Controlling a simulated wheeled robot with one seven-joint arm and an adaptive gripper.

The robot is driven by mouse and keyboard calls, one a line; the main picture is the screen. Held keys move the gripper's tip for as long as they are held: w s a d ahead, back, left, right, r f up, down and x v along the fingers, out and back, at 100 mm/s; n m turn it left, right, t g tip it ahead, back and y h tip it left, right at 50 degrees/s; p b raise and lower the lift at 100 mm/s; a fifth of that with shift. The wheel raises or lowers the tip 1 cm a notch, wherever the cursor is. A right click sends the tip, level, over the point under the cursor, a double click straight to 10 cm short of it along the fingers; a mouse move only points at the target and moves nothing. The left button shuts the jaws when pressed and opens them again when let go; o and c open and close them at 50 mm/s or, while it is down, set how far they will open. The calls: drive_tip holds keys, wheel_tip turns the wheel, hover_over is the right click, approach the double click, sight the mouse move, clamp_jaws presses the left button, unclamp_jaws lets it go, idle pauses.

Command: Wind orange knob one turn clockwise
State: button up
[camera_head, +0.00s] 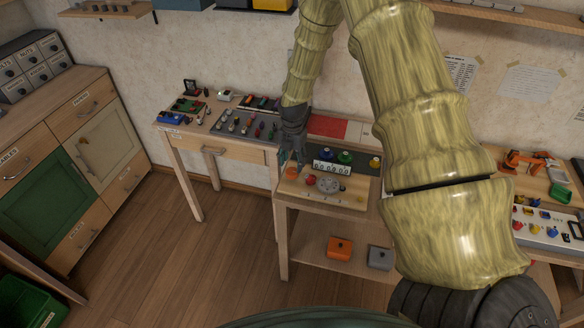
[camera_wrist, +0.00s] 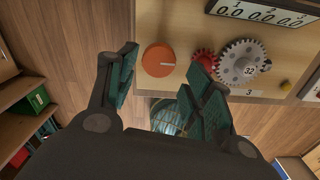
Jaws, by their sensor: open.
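The orange knob (camera_wrist: 158,60) is round with a pale pointer line, mounted on a light wooden board (camera_wrist: 180,20) near its left edge. In the head view the orange knob (camera_head: 292,172) sits at the board's left side, just below my gripper (camera_head: 292,158). My gripper (camera_wrist: 155,85) is open in the wrist view, its two dark green-padded fingers on either side of the knob in the picture. The fingers look apart from the knob, and nothing is between them; the exact height gap cannot be told.
A red gear (camera_wrist: 205,60) and a larger grey gear (camera_wrist: 243,63) sit right of the knob, close to the right finger. A number counter (camera_wrist: 262,12) stands behind them. A tool table (camera_head: 225,140) is to the left. Orange and grey boxes lie on the shelf below.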

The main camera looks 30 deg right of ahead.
sight(292, 171)
drive_tip(key=shift+f+p, duration=0.6)
drive_tip(key=shift+f, duration=1.7)
drive_tip(key=shift+c, duration=0.4)
drive_tip(key=c, duration=0.7)
